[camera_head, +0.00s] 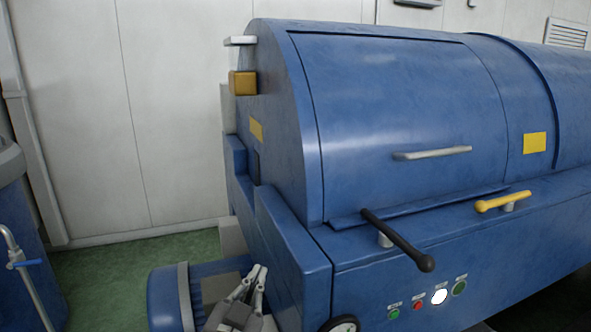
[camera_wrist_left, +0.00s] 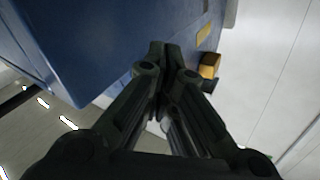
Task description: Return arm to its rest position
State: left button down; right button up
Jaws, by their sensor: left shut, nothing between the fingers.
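My left gripper (camera_head: 260,272) shows at the bottom of the head view, in front of the lower left end of the blue machine (camera_head: 400,110). Its fingers point up and are shut with nothing between them. In the left wrist view the two dark fingers (camera_wrist_left: 160,48) meet at their tips, with the machine's blue side (camera_wrist_left: 90,45) behind and to the left. I cannot tell the exact gap between the fingers and the machine. My right gripper is in neither view.
The machine has a black lever (camera_head: 398,240), a yellow lever (camera_head: 503,201), a grey lid handle (camera_head: 432,153) and several buttons. A blue motor-like cylinder (camera_head: 165,297) lies beside my gripper. A blue tank (camera_head: 30,240) stands at far left. Green floor (camera_head: 130,265) is clear between them.

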pick_arm(q)
jog(key=s+a+f+n+g+y, duration=0.1)
jog(key=s+a+f+g, duration=0.15)
jog(key=f, duration=0.35)
jog(key=s+a+f+n+g+y, duration=0.1)
jog(key=s+a+f+g, duration=0.15)
jog(key=f, duration=0.35)
jog(key=s+a+f+n+g+y, duration=0.1)
jog(key=s+a+f+g, duration=0.2)
jog(key=s+f, duration=0.4)
jog(key=s+a+f+g, duration=0.2)
jog(key=s+f+g, duration=0.2)
jog(key=s, duration=0.6)
jog(key=s+a+f+n+g+y, duration=0.1)
jog(key=s+a+f+g, duration=0.2)
jog(key=s+f, duration=0.4)
notch_tip(320, 180, down, 24)
jog(key=s+g, duration=0.1)
jog(key=s, duration=0.1)
jog(key=s+a+f+g, duration=0.1)
jog(key=s+a+f, duration=0.2)
jog(key=s+f, duration=1.3)
jog(key=shift+s+f, duration=0.4)
jog(key=shift+s, duration=0.05)
